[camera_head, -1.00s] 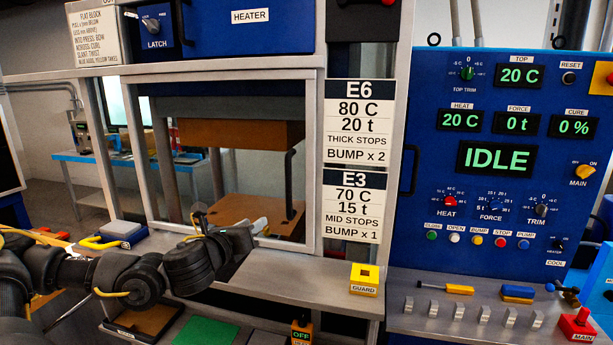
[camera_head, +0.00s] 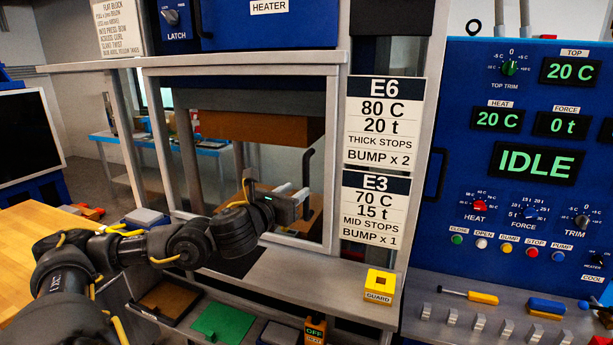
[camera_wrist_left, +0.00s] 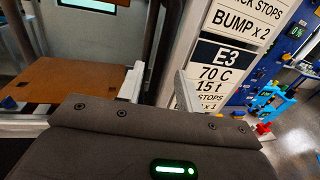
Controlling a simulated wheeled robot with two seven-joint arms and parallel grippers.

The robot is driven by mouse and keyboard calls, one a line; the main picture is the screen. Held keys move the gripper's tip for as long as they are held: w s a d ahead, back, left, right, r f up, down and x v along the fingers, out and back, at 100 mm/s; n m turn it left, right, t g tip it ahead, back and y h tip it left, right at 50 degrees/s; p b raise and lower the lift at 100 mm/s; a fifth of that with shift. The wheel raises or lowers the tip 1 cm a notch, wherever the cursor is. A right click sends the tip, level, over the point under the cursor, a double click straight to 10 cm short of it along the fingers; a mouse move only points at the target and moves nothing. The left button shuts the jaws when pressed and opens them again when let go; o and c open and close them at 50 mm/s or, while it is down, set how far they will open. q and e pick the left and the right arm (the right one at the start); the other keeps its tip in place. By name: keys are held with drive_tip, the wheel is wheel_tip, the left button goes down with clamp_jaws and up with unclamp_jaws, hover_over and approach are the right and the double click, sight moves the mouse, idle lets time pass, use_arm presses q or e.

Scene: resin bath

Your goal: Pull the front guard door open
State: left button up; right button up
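The front guard door (camera_head: 240,72) is a grey metal frame across the press opening and looks shut. Its black upright bar handle (camera_head: 307,168) is near the frame's right side. My left gripper (camera_head: 293,193) is in front of the door's right side, with its fingertips beside the lower part of the handle. In the left wrist view the two light fingers (camera_wrist_left: 158,88) stand apart, with dark upright bars beyond them. I cannot tell whether the handle lies between the fingers or whether they touch it. My right gripper is not in view.
A grey ledge (camera_head: 320,285) runs below the door, with a yellow GUARD block (camera_head: 380,284) at its right end. A sign panel (camera_head: 380,155) and the blue control panel (camera_head: 520,110) are to the right. A wooden table (camera_head: 30,245) is at the left.

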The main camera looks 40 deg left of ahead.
sight(304, 185)
use_arm(q)
drive_tip(key=w, duration=0.1)
drive_tip(key=w+p, duration=0.1)
drive_tip(key=w, duration=0.1)
drive_tip(key=w+p, duration=0.1)
drive_tip(key=w, duration=0.1)
drive_tip(key=shift+w+a+r, duration=0.1)
drive_tip(key=shift+a, duration=0.25)
drive_tip(key=shift+w, duration=0.4)
drive_tip(key=c, duration=0.7)
clamp_jaws()
